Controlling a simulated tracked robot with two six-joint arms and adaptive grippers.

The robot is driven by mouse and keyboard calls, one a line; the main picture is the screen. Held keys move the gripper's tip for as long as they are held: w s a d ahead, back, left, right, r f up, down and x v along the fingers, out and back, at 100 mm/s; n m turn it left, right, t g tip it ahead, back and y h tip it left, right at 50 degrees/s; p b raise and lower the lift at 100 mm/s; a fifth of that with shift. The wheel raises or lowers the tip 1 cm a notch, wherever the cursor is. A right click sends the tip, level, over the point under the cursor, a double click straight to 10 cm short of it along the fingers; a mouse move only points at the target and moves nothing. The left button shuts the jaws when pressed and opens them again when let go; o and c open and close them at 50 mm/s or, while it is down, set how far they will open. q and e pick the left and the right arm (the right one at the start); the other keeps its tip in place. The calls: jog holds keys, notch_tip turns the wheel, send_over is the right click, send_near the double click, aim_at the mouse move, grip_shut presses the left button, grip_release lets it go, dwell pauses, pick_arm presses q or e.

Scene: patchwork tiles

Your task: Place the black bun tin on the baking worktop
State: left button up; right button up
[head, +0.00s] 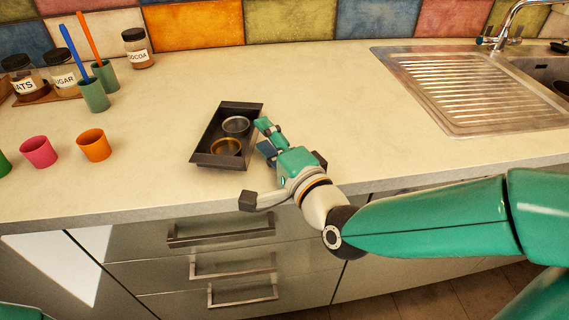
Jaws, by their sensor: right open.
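The black bun tin (215,160) is a dark rectangular tray standing on the pale worktop (340,110), a little left of the picture's middle. Two round pieces sit in it, a silvery one (236,125) at the back and a gold-rimmed one (227,147) at the front. My right gripper (263,137) is open at the tin's right side, its fingers by the right edge. I cannot tell whether they touch the tin. My left gripper is not in view.
Pink (39,151) and orange (94,145) cups stand at the left. Behind them are green cups with utensils (92,95) and labelled jars (137,48). A metal sink drainer (460,90) is at the right. The worktop's middle is clear; drawers (220,232) lie below its front edge.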

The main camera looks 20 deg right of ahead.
jog(key=s+b, duration=0.2)
jog(key=shift+s+d, duration=0.15)
jog(key=shift+s, duration=0.25)
jog(key=shift+s+d+b, duration=0.1)
jog(key=shift+s+b, duration=0.5)
jog(key=shift+s, duration=0.15)
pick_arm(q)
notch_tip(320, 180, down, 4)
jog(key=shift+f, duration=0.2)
